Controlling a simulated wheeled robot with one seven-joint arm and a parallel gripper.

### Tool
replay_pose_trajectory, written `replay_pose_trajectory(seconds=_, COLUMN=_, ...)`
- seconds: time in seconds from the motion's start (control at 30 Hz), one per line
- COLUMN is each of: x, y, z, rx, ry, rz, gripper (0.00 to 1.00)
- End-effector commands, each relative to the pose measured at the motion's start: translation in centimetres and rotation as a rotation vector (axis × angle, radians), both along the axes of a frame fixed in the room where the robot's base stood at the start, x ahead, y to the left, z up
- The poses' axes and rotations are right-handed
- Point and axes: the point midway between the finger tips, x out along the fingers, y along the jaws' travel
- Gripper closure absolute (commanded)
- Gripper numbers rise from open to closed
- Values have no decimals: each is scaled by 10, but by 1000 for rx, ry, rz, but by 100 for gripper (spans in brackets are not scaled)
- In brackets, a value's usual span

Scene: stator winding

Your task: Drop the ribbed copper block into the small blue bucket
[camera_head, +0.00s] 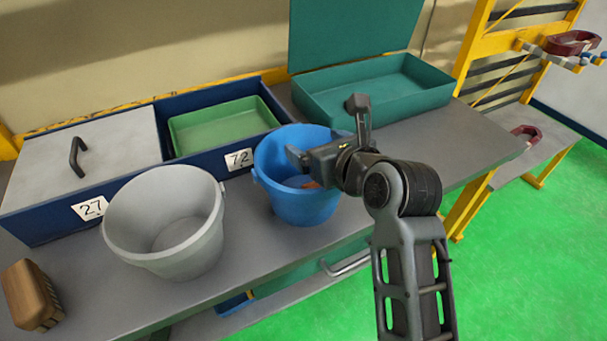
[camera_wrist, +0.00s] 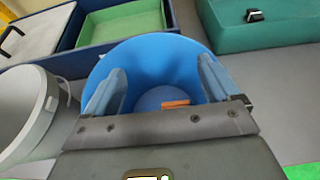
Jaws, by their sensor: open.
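The small blue bucket (camera_head: 284,205) stands on the grey workbench, right of the grey bucket. It also fills the middle of the wrist view (camera_wrist: 158,52). A small copper-orange block (camera_wrist: 175,103) lies inside it on the bottom; only a sliver of it (camera_head: 312,184) shows in the head view, beside my gripper. Its ribs are too small to make out. My gripper (camera_head: 327,131) is over the bucket's right side, with its fingers spread and nothing between them. In the wrist view my gripper (camera_wrist: 160,84) points down into the bucket, apart from the block.
A grey bucket (camera_head: 165,225) stands to the left. A brown ribbed block or brush (camera_head: 33,295) sits at the bench's left. Behind are a blue box (camera_head: 205,163) with a green tray (camera_head: 220,127) and an open teal box (camera_head: 400,102). The bench's right end is clear.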

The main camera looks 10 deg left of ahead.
Motion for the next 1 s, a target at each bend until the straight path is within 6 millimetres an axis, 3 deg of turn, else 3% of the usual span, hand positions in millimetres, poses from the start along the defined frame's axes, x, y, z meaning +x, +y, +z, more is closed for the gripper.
replay_pose_trajectory(seconds=0.17, x=-8, y=-6, z=3, rx=-1, ry=-2, rz=-1, gripper=11)
replay_pose_trajectory(seconds=0.6, x=-55, y=-38, z=27, rx=0, ry=-2, rz=0, gripper=11)
replay_pose_trajectory(seconds=1.0, x=-60, y=-40, z=30, rx=1, ry=-1, rz=0, gripper=11)
